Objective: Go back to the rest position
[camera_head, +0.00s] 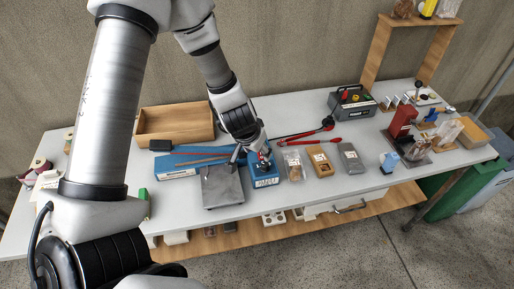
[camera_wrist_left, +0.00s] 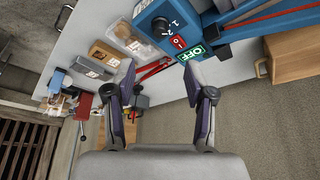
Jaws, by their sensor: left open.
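My left gripper (camera_head: 252,152) reaches over the table (camera_head: 300,210), above a blue device with a grey plate. In the left wrist view its two fingers (camera_wrist_left: 160,108) stand wide apart with nothing between them. The blue device (camera_head: 265,178) is close to the fingertips; in the left wrist view (camera_wrist_left: 190,30) it shows a red switch and a green OFF label. I cannot tell from these views whether a finger touches it. My right gripper is in neither view.
A grey plate (camera_head: 222,187) lies left of the blue device. A wooden tray (camera_head: 175,122) stands behind. Packages, including a brown one (camera_head: 320,160), lie to the right. A toolbox-like device (camera_head: 352,101) and a red stand (camera_head: 403,122) are farther right. A green bin (camera_head: 450,192) stands beside the table.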

